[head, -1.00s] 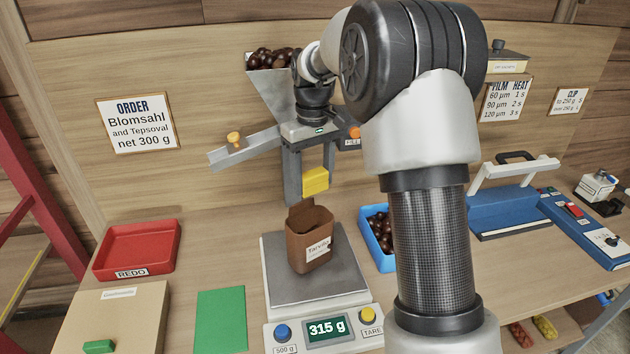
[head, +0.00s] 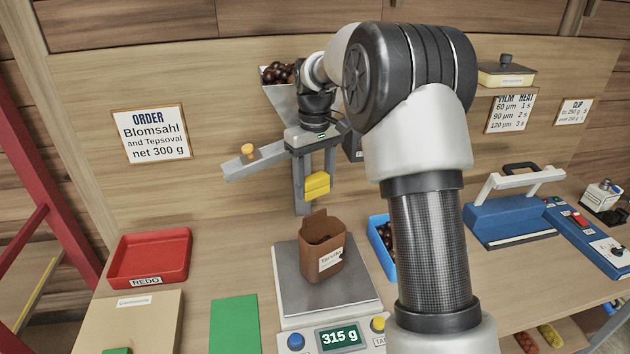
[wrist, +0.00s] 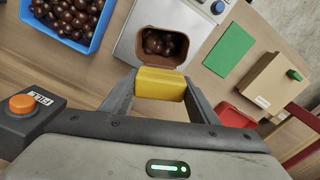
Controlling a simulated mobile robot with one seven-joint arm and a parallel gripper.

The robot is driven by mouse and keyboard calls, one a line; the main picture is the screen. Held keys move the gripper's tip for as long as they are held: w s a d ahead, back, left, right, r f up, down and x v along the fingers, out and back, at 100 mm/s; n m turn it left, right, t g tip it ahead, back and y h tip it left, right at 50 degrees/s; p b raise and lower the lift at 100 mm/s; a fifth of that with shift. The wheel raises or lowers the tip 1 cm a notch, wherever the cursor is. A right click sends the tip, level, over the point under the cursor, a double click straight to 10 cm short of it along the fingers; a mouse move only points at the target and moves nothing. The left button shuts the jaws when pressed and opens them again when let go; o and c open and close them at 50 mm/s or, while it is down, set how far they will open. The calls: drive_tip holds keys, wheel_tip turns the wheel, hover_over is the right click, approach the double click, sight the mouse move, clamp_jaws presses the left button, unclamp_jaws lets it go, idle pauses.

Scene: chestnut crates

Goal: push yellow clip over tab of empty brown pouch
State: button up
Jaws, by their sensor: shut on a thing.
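My gripper (head: 316,188) is shut on the yellow clip (head: 318,184), and the clip also shows between the fingers in the wrist view (wrist: 160,83). The brown pouch (head: 322,252) stands upright on the scale, open at the top, with a white label on its front. A raised brown tab (head: 313,217) stands at its rear rim. The clip is above the tab, apart from it in the head view.
The scale (head: 290,285) reads 315 g. A blue crate of chestnuts (wrist: 82,36) stands beside it. A hopper (head: 280,100) with a chute (head: 252,158) is behind. A red REDO tray (head: 150,280) and a green mat (head: 235,325) lie left. A blue sealer (head: 510,215) stands right.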

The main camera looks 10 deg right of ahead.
sight(315, 213)
drive_tip(key=shift+f+b, duration=1.35)
drive_tip(key=shift+f, duration=1.25)
drive_tip(key=shift+p, duration=0.45)
drive_tip(key=shift+f+b, duration=0.9)
drive_tip(key=shift+f, duration=0.8)
idle(0.8)
drive_tip(key=o, duration=1.1)
drive_tip(key=shift+r, duration=0.15)
